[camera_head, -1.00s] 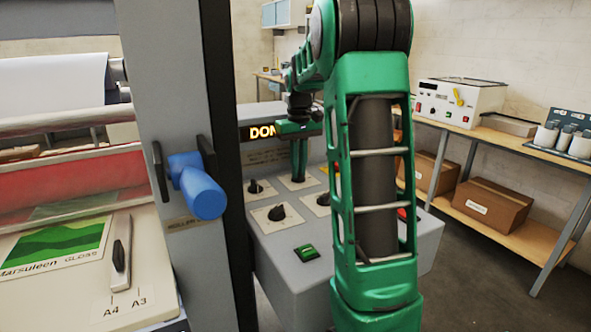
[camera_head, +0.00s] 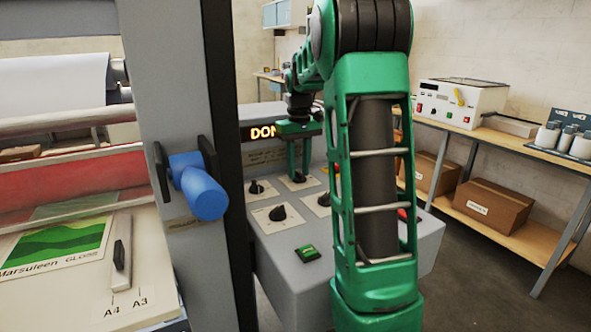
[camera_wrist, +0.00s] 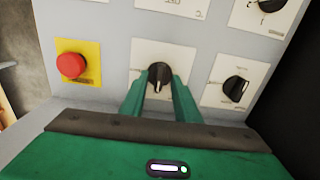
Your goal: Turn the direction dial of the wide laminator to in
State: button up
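The wide laminator's grey control panel (camera_head: 290,262) carries several black dials on white plates. My gripper (camera_head: 298,168) is above a back-row dial (camera_head: 297,178), which shows just below the fingertips. In the wrist view, the green fingers (camera_wrist: 160,80) stand apart on either side of this dial (camera_wrist: 158,75), with the knob between their tips. Its white pointer mark faces the gripper's side of the picture. I cannot tell whether a finger touches the knob. The plate labels are too small to read, so I cannot confirm which dial is the direction dial.
Neighbouring dials (camera_wrist: 235,90) (camera_head: 278,213) sit close by. A red mushroom button (camera_wrist: 71,65) on a yellow plate is beside the dial. A lit display (camera_head: 262,132) reads "DON", partly covered. A blue handle (camera_head: 200,188) juts from the frame at left. A shelf (camera_head: 500,150) stands right.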

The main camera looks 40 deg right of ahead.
aim_at(298, 173)
notch_tip(298, 173, up, 11)
jog(key=shift+f, duration=0.15)
dwell(0.4)
dwell(0.5)
